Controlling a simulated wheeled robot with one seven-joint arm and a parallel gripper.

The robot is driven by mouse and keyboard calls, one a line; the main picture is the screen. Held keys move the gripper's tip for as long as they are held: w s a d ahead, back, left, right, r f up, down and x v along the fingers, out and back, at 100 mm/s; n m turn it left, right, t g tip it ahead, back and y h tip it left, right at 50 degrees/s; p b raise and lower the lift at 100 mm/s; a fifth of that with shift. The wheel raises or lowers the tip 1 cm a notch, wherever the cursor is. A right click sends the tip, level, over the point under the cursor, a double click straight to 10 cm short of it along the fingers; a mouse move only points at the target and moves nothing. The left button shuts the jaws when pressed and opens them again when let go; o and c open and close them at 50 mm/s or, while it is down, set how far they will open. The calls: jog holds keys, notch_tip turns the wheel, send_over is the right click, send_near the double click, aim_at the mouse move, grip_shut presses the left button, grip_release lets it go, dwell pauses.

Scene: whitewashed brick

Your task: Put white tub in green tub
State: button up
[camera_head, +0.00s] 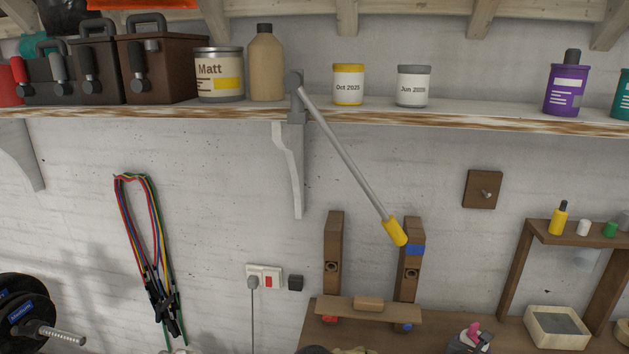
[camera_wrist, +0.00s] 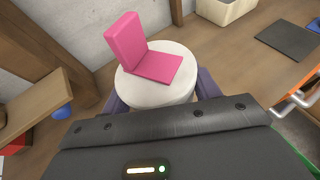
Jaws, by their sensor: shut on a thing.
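A round white tub (camera_wrist: 146,94) is in the wrist view, between the purple fingers of my gripper (camera_wrist: 161,95). My gripper is shut on it. A pink L-shaped piece (camera_wrist: 150,58) appears to rest on its top. In the head view the pink piece (camera_head: 473,334) shows at the bottom edge, and most of my gripper there is cut off. I cannot pick out a green tub with certainty. A small green item (camera_head: 610,229) stands on the little wooden shelf at right. A greenish surface (camera_wrist: 297,135) shows at the wrist view's lower right.
A pale open box (camera_head: 556,326) stands on the brown bench at right. A wooden piece with a block (camera_head: 368,309) is left of my gripper. An orange-framed thing (camera_wrist: 296,98) lies at right in the wrist view. The upper shelf (camera_head: 480,117) holds cans and bottles.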

jog(key=a+f+n+t+y, duration=0.1)
jog(key=a+f+n+y, duration=0.1)
jog(key=a, duration=0.8)
jog(key=s+a+f+n+t+y, duration=0.1)
jog(key=a+f+n+y, duration=0.1)
jog(key=a, duration=0.8)
jog(key=s+a+f+n+t+y, duration=0.1)
jog(key=a+n+y, duration=0.3)
jog(key=a, duration=0.7)
jog(key=shift+f+y, duration=0.3)
jog(key=shift+f, duration=0.4)
jog(key=shift+f, duration=0.1)
